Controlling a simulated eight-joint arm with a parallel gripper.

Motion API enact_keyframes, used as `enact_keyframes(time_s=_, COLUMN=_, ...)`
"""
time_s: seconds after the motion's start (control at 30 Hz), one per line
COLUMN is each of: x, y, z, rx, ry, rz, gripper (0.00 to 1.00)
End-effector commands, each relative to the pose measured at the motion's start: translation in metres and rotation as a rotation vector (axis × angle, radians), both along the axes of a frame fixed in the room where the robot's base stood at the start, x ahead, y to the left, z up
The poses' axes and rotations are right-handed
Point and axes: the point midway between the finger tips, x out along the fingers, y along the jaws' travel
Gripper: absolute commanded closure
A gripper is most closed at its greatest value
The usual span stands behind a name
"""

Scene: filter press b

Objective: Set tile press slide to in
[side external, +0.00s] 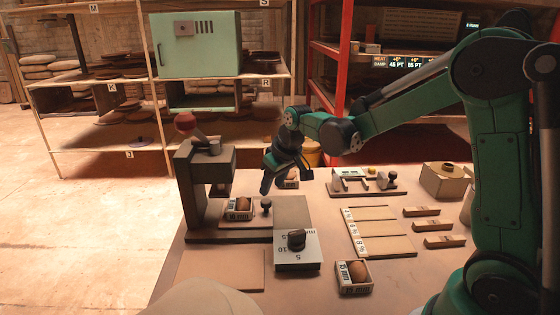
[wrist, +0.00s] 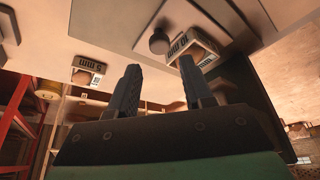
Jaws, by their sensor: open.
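The tile press (side external: 190,192) is a dark upright frame with a red-ball lever (side external: 186,122), standing on a flat base at the left of the table. A small dark round knob (side external: 266,204) stands at the slide, right of the press column; it also shows in the wrist view (wrist: 159,41). A tray marked 10 mm (wrist: 197,50) with a brown ball sits beside the knob, low in the press (side external: 238,209). I cannot tell the slide's exact position. My gripper (side external: 284,184) is open and empty, above and behind the knob; its fingers (wrist: 160,66) are apart and touch nothing visible.
A box with a black dial (side external: 296,240) stands at the press base's front right. A 15 mm tray (side external: 354,285) holds a ball near the front edge. A 5 mm tray (wrist: 88,70) lies behind the gripper. A marked board (side external: 376,230) and wooden blocks (side external: 428,226) lie right.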

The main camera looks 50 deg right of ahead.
Motion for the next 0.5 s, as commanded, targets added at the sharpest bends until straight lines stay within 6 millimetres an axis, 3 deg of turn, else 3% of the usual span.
enact_keyframes(time_s=0.5, x=0.018, y=0.000, z=-0.046, rx=-0.002, ry=-0.021, rz=-0.001, gripper=0.55)
